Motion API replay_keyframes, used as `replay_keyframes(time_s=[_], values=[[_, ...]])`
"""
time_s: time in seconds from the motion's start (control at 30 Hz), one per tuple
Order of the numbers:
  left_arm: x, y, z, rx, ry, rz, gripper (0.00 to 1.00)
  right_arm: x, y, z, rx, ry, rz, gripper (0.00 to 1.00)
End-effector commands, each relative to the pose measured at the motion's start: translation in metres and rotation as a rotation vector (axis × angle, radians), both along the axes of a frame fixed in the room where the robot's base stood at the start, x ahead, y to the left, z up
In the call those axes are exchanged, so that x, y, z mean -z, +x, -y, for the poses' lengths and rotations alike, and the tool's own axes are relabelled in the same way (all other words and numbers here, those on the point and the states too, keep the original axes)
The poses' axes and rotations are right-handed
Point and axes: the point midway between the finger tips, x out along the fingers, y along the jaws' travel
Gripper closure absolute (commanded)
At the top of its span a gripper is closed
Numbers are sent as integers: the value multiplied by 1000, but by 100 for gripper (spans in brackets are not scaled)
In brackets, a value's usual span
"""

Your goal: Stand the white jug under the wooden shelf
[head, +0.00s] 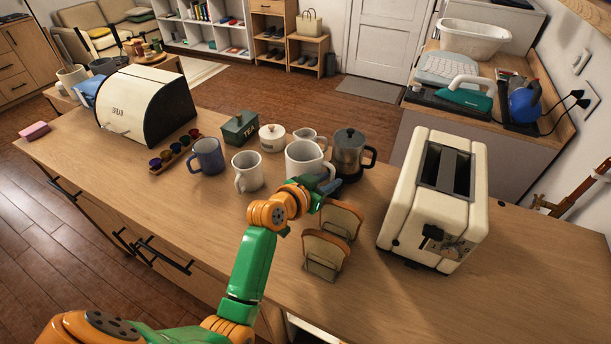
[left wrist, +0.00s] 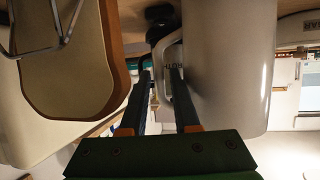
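The white jug (head: 300,158) stands upright on the wooden counter, among mugs and pots. Its handle side faces my left gripper (head: 328,183), which reaches in from the front. In the left wrist view the jug's pale body (left wrist: 232,65) fills the right side, and its handle shows between the fingertips of my left gripper (left wrist: 160,82). The fingers are apart, with gaps beside the handle; contact cannot be told. A wooden edge (head: 592,12) at the top right may be part of a shelf; I cannot tell. My right gripper is not in view.
A toast rack with bread slices (head: 327,250) stands close beside my left gripper. A glass-and-metal press (head: 349,150) is just right of the jug. A white mug (head: 247,172) and blue mug (head: 207,156) stand left, a cream toaster (head: 400,205) right.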

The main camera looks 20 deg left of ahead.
Motion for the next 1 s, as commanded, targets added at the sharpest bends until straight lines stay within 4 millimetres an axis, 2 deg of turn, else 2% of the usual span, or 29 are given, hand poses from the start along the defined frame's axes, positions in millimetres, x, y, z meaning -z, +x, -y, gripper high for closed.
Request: replay_keyframes(time_s=[0.07,0.17,0.2,1.0], values=[[0,0,0,0,0,0,70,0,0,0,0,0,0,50],[0,0,0,0,0,0,95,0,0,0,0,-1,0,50],[0,0,0,0,0,0,100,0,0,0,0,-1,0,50],[-1,0,0,-1,1,2,100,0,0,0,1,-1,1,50]])
